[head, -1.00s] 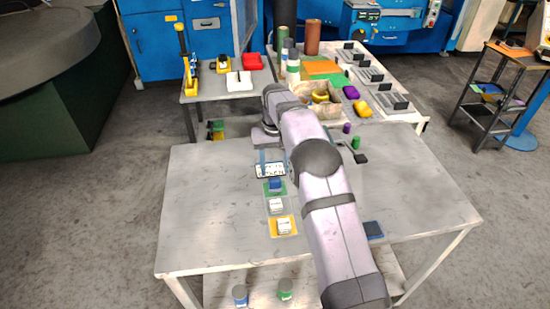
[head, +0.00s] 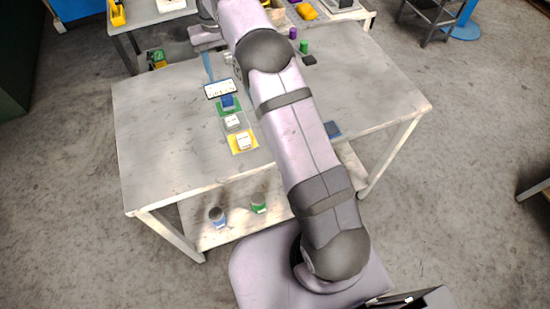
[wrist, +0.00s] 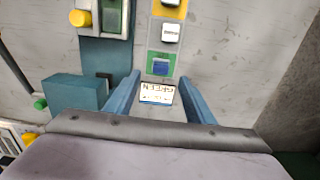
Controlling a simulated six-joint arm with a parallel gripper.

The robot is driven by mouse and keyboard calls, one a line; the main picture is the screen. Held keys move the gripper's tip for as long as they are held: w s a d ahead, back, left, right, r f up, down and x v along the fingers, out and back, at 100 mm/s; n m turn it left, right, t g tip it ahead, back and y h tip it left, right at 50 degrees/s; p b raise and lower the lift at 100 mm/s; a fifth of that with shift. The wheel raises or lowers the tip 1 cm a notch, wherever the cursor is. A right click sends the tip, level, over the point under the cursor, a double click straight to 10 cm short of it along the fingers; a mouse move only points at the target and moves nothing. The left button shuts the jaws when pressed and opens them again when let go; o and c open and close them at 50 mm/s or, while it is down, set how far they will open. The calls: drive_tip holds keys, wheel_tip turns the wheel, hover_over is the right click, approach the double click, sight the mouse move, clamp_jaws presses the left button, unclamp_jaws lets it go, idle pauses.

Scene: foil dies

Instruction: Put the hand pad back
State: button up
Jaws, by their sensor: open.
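I cannot tell for sure which thing is the hand pad. A blue block (head: 227,101) sits on a green square (head: 238,110); the block also shows in the wrist view (wrist: 160,67). Only one finger shows in the head view.
White blocks sit on a grey square (head: 233,122) and a yellow square (head: 243,142) in a row. The wrist view shows a blue-green device (wrist: 107,50) with a yellow knob (wrist: 82,18). Small purple and green cylinders (head: 304,47) stand at the back. The table's left side is clear.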

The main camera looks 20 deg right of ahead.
drive_tip(key=s+d+f, duration=0.1)
drive_tip(key=s+f, duration=0.1)
drive_tip(key=s, duration=1.5)
drive_tip(key=s+d+f, duration=0.2)
drive_tip(key=s+f, duration=0.1)
drive_tip(key=s, duration=1.4)
drive_tip(key=shift+d, duration=0.15)
